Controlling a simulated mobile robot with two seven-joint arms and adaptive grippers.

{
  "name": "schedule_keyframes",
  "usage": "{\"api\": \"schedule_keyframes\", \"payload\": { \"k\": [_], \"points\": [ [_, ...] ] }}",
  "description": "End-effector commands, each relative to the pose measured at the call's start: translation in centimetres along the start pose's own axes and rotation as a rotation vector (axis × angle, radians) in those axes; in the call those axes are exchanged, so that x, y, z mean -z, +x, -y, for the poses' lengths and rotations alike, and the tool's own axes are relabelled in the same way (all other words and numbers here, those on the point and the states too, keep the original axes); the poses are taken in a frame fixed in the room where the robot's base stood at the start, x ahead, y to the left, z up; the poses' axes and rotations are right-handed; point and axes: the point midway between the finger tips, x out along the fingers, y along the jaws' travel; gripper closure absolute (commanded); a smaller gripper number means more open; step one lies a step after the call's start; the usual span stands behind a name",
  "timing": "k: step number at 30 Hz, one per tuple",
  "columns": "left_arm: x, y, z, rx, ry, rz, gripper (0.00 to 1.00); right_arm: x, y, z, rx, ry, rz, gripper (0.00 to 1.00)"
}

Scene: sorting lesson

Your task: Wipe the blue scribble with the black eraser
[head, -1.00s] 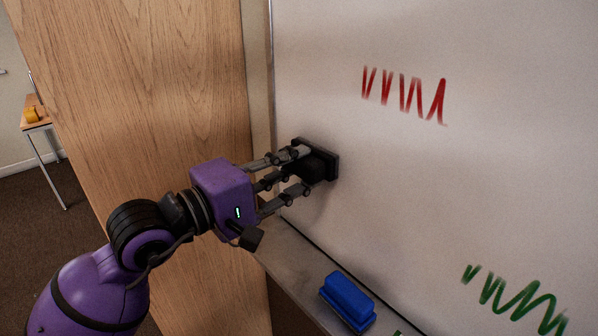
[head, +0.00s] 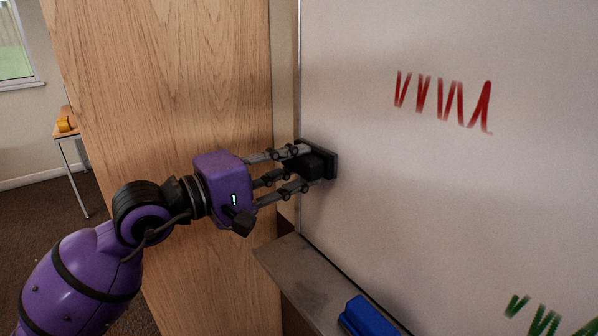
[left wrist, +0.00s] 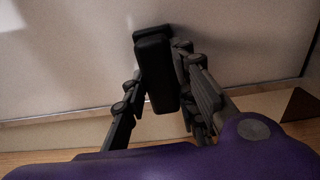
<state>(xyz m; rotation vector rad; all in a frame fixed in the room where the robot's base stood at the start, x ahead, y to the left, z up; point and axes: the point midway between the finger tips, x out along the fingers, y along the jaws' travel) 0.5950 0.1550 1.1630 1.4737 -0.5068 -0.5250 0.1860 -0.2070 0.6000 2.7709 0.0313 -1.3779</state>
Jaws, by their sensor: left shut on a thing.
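My left gripper (head: 300,170) is shut on the black eraser (head: 325,163). It holds the eraser at the left edge of the whiteboard (head: 400,200), with the pad side toward the board. I cannot tell for sure whether the pad touches it. In the left wrist view the eraser (left wrist: 155,70) sits between the fingers (left wrist: 157,90), in front of the pale board (left wrist: 70,60). No blue scribble shows in either view. A red scribble (head: 443,100) is at the upper right and a green scribble (head: 545,320) at the lower right. My right gripper is not in view.
A blue eraser (head: 368,318) lies on the grey tray (head: 300,270) below the board. A wooden panel (head: 180,80) stands left of the board, behind my left arm. A small table (head: 68,136) with an orange object (head: 66,124) is at the far left.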

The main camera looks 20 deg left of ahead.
Motion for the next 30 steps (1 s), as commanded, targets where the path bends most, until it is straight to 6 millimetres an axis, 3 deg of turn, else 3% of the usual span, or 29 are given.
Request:
{"api": "schedule_keyframes", "payload": {
  "k": [5,30],
  "points": [
    [-0.2,-0.2,-0.5,-0.001,0.002,0.001,0.95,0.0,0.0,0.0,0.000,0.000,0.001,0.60],
    [-5.9,-0.1,-0.2,-0.001,-0.001,0.003,0.95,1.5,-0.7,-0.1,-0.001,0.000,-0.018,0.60]
  ]
}}
